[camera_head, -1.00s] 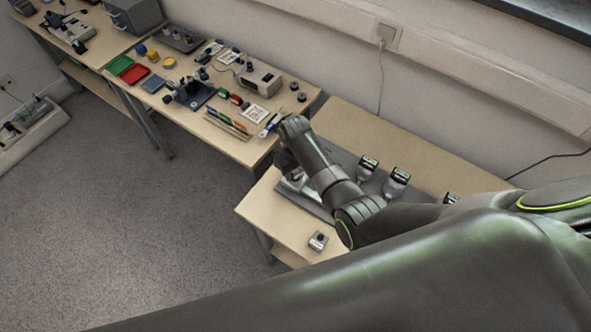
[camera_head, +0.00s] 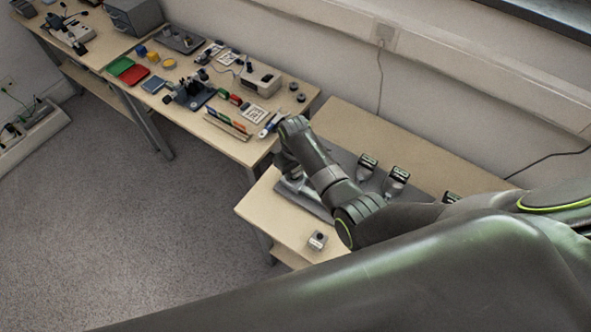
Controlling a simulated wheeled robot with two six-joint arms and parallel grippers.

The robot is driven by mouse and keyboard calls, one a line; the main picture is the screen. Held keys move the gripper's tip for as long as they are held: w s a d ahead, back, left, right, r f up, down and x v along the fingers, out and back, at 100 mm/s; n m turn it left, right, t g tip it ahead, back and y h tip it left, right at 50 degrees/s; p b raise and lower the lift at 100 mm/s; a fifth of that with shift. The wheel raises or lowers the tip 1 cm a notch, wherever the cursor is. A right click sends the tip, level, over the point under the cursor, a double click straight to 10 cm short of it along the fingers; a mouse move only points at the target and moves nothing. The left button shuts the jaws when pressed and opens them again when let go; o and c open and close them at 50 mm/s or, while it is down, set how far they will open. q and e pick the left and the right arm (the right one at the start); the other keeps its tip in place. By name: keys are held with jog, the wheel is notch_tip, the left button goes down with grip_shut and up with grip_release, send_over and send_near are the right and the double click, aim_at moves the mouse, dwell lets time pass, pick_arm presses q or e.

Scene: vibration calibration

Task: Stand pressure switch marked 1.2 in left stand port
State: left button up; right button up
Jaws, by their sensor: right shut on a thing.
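My right gripper (camera_head: 294,182) is low over the near left part of the front table, by the left end of a grey mat (camera_head: 343,160). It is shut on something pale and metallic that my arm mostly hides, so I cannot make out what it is. Two devices with black heads and pale labels, which look like pressure switches, stand on the mat: one (camera_head: 367,166) and another (camera_head: 396,181). A third (camera_head: 451,198) is partly hidden by my arm. Their markings are too small to read. I cannot make out the stand's ports. My left gripper is out of view.
A small silvery block with a dark top (camera_head: 317,240) sits at the front table's (camera_head: 277,217) near edge. A longer bench (camera_head: 231,145) behind left holds trays, tools and instruments. My dark arm covers the lower right. The floor at left is clear.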

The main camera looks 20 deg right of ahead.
jog(key=shift+s+f, duration=0.65)
jog(key=shift+f, duration=0.15)
jog(key=o, duration=1.2)
jog(key=shift+c, duration=0.2)
jog(key=shift+w+a+r, duration=0.15)
jog(key=shift+w+r, duration=0.1)
jog(key=shift+r, duration=0.3)
notch_tip(320, 180, up, 18)
jog(key=p, duration=0.1)
jog(key=shift+w+d, duration=0.15)
jog(key=shift+d, duration=0.3)
jog(key=shift+f, duration=0.15)
